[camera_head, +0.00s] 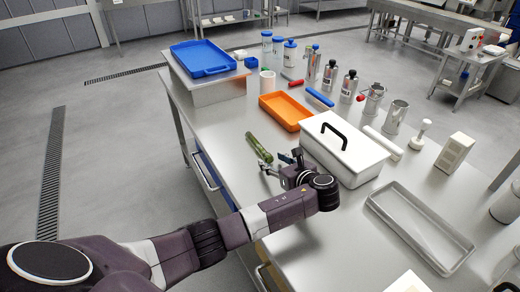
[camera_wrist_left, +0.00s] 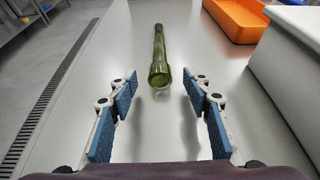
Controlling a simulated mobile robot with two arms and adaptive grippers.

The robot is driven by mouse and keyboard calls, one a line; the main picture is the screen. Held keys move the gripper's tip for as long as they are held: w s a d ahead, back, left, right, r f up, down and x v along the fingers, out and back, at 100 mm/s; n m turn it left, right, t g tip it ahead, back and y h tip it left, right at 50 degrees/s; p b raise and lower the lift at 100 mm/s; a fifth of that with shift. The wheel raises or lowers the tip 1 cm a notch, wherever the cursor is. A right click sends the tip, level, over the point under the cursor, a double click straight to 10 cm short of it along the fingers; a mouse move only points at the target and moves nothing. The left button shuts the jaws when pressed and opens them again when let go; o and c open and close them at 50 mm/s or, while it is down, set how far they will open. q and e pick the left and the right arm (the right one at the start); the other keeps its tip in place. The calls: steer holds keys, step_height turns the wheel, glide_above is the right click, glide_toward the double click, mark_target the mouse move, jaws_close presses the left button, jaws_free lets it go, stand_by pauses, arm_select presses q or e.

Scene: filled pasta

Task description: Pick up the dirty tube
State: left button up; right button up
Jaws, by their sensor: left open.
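The dirty tube (camera_head: 259,147) is a green, glassy tube lying on the steel table (camera_head: 322,238) in the head view, near the table's left edge. The tube lies roughly in line with the gap. My right gripper is not in view.
A white lidded box (camera_head: 340,150) with a black handle stands right of my left gripper. An orange tray (camera_head: 285,111) lies behind the tube. A blue tray (camera_head: 203,58), several bottles and metal jugs stand farther back. An empty metal tray (camera_head: 420,226) lies at right.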

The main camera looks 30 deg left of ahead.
arm_select(q)
steer(key=shift+x, duration=0.95)
steer(key=shift+c, duration=1.6)
jaws_close()
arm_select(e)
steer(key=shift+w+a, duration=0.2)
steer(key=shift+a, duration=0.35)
